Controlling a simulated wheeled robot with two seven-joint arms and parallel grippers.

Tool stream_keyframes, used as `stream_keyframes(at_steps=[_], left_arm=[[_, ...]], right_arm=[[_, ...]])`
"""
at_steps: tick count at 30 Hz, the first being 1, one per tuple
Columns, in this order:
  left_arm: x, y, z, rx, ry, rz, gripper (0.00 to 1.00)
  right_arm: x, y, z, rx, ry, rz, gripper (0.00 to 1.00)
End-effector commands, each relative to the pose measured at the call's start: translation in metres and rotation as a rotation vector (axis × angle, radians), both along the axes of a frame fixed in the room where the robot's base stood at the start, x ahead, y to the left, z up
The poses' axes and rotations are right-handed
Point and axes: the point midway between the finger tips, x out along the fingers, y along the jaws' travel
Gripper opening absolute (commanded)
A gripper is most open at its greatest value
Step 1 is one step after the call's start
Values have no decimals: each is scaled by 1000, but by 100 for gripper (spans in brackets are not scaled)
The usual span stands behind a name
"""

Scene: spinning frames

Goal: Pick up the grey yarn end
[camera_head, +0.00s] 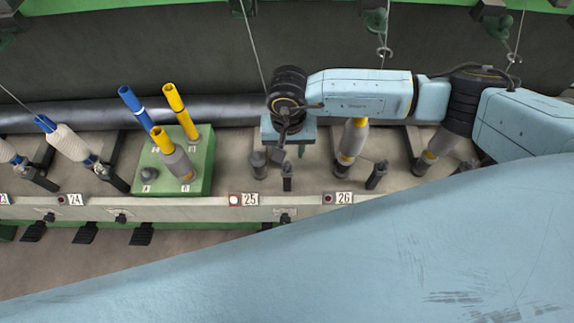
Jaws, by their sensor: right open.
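A thin grey yarn strand (250,42) hangs from the top and runs down behind my right wrist. Its lower end is hidden, or too small to make out. My right gripper (290,153) points down over the rail near the label 25. It is open, and I see nothing between its fingers. A yellow tube wound with grey yarn (178,164) stands tilted in the green block (205,165), left of the gripper. No loose end shows on it. My left gripper is out of view.
Yellow tubes with grey yarn stand near 26 (352,145) and farther right (437,148). White-wound bobbins (68,142) stand at left. A dark grey roller (225,110) runs behind.

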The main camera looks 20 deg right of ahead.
Motion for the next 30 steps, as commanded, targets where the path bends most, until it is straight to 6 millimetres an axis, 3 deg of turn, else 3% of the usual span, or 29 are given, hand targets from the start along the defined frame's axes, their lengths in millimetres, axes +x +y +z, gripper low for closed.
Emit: stream_keyframes(at_steps=[3, 10, 18, 27, 30], left_arm=[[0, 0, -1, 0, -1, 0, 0], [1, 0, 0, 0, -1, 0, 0], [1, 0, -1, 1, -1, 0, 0], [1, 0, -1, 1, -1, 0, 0], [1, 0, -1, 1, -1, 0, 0]], right_arm=[[0, 0, -15, 2, 2, -1, 41], [3, 1, -30, 3, 2, -2, 41], [9, 0, -66, 3, 2, -3, 41], [9, 1, -72, 4, 0, -1, 41], [9, 0, -72, 4, 0, -1, 31]])
